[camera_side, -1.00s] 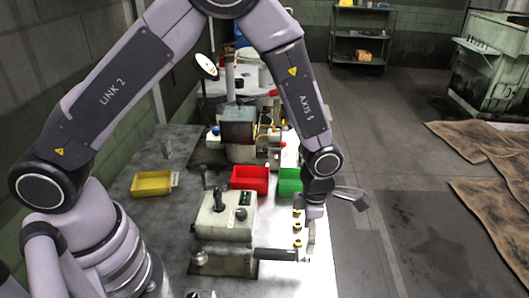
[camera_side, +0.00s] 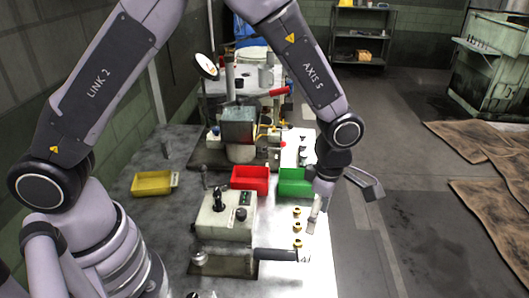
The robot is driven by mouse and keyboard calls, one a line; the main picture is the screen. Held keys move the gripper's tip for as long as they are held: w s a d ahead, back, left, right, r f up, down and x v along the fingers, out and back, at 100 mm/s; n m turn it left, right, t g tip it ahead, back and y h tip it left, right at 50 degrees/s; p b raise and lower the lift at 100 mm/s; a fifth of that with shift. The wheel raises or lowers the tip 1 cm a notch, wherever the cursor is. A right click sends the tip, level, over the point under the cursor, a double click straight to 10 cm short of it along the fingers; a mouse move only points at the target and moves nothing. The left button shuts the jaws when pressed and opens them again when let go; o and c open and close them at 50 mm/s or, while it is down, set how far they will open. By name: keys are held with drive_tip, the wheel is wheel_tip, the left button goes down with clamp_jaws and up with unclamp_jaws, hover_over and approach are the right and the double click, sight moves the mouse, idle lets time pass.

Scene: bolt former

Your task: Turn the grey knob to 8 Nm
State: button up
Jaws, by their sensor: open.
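A wrench-like tool with a black handle (camera_side: 275,255) lies across the front of the bench. A small grey end piece (camera_side: 303,255) sits at the handle's right end and looks like the grey knob. A round metal part (camera_side: 199,258) is at the tool's left end. Any Nm scale is too small to read. My gripper (camera_side: 316,226) is open and empty, pointing down, above and slightly right of the handle's right end, apart from it.
A beige control box (camera_side: 228,226) with black controls stands behind the tool. Several brass pieces (camera_side: 297,227) stand left of my gripper. Red (camera_side: 250,185), green (camera_side: 296,189) and yellow (camera_side: 152,190) bins are farther back. The bench's right edge is close to my gripper.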

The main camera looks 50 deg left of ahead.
sight(309, 252)
drive_tip(key=w+d+m+g+y, duration=0.1)
drive_tip(key=w+d+m, duration=0.1)
drive_tip(key=m, duration=1.3)
drive_tip(key=w+d+m+g+y, duration=0.1)
drive_tip(key=m+g+y, duration=0.1)
drive_tip(key=m, duration=1.4)
drive_tip(key=x, duration=1.3)
drive_tip(key=shift+w+d, duration=0.1)
drive_tip(key=shift+d, duration=0.05)
clamp_jaws()
